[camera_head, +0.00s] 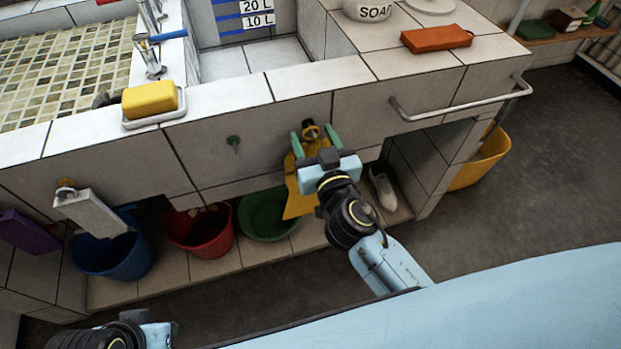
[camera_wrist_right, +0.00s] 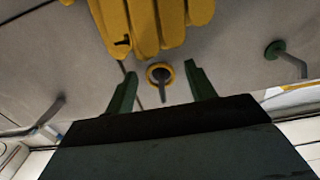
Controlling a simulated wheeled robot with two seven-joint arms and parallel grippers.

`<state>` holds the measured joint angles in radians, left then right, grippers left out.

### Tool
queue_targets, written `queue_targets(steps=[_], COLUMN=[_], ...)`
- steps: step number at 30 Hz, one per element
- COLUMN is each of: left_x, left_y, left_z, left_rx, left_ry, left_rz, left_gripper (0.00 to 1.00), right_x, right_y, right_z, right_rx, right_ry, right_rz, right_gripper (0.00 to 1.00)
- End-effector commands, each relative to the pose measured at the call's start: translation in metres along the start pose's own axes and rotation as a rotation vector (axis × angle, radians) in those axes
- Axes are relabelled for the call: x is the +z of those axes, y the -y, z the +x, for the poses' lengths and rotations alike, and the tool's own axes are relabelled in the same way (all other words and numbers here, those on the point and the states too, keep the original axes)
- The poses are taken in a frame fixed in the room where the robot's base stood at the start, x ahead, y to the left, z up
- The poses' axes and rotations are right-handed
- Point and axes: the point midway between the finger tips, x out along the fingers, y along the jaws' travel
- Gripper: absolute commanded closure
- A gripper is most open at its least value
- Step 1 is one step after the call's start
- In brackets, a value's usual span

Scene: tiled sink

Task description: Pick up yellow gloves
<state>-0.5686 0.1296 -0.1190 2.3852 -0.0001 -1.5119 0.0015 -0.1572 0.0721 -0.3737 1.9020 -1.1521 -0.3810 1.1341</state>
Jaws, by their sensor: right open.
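The yellow gloves (camera_head: 300,185) hang against the tiled front of the sink, partly hidden behind my right gripper. In the right wrist view the gloves' fingers (camera_wrist_right: 155,25) fill the top, and a yellow ring (camera_wrist_right: 160,74) sits around a dark hook between my fingers. My right gripper (camera_head: 311,136) is open, with its green fingers on either side of that ring and hook. It also shows in the right wrist view (camera_wrist_right: 161,88), its fingers apart with a gap to the ring. My left gripper is at the bottom left edge of the head view, with its fingers not clearly seen.
An empty green hook (camera_head: 233,142) is left of the gloves. A metal rail (camera_head: 460,105) juts out on the right. Blue (camera_head: 115,255), red (camera_head: 200,232) and green (camera_head: 265,215) buckets stand below. A yellow sponge (camera_head: 150,99) and orange cloth (camera_head: 436,38) lie on top.

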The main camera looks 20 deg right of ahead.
Motion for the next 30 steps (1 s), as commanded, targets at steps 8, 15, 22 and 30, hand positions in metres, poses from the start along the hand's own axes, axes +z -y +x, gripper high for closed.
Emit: queue_targets(steps=[8,15,22,30], left_x=[-0.0005,-0.0017,-0.0029,-0.003], left_y=[0.0002,0.0005,0.0007,0.0007], left_z=[0.0005,0.0004,0.0003,-0.0001], left_rx=[0.0,-0.001,-0.001,-0.001], left_ry=[-0.002,-0.005,-0.007,-0.007], left_rz=[0.0,0.0,0.0,0.0], left_gripper=[0.64,0.64,0.64,0.64], right_x=[0.0003,0.0002,-0.0001,-0.0008], right_y=[0.0,0.0,0.0,0.0], right_z=[0.0026,0.0024,0.0024,0.0024], right_rx=[0.0,0.0,0.0,0.0], right_ry=[0.001,0.0,0.0,0.0], right_rz=[0.0,-0.001,-0.001,0.0], right_gripper=[0.45,0.77,1.0,1.0])
